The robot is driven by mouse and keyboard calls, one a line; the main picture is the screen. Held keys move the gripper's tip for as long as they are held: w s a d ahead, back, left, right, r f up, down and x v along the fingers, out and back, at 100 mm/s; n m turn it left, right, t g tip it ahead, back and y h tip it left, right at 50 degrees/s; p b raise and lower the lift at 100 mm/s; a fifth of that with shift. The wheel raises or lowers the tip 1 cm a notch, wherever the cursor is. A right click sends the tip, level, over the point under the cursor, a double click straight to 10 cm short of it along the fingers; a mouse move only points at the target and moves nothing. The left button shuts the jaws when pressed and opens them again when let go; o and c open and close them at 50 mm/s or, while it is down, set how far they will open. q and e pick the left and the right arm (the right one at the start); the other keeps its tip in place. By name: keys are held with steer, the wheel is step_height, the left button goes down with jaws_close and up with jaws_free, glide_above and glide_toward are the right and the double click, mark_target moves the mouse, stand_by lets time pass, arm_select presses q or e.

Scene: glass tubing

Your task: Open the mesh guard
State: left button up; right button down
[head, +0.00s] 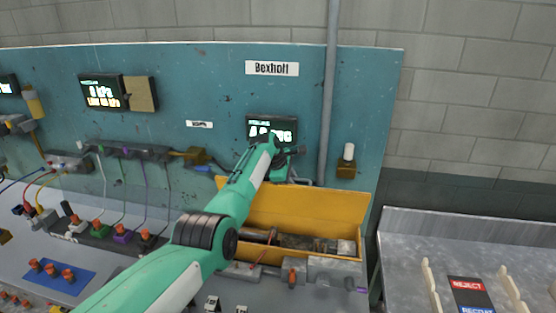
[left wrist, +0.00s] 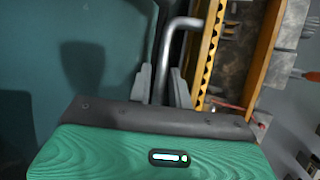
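The yellow mesh guard (head: 300,203) stands raised like a lid at the back of its yellow box on the bench. In the left wrist view its perforated yellow edge (left wrist: 209,45) shows. A bent grey bar handle (left wrist: 167,42) sticks out beside that edge. My left gripper (left wrist: 161,80) has its fingers close together with the bar between them, and it looks shut on the bar. In the head view my left gripper (head: 287,165) is just above the raised guard, partly hidden by my own arm. My right gripper is in neither view.
The open box holds a dark cylindrical part (head: 300,243). A teal back panel (head: 225,110) with a display (head: 270,130) and a vertical grey pipe (head: 331,100) stands close behind. Cables and orange-capped fittings fill the left bench. A metal table (head: 410,245) with racks stands right.

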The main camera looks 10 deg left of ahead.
arm_select(q)
steer(key=shift+s+a+r, duration=0.15)
steer(key=shift+s+r, duration=0.1)
steer(key=shift+r, duration=0.2)
steer(key=b+v, duration=0.2)
steer(key=v, duration=0.8)
steer(key=shift+s+a+r+b, duration=0.1)
steer(key=shift+a+r+b, duration=0.1)
steer(key=shift+b, duration=0.2)
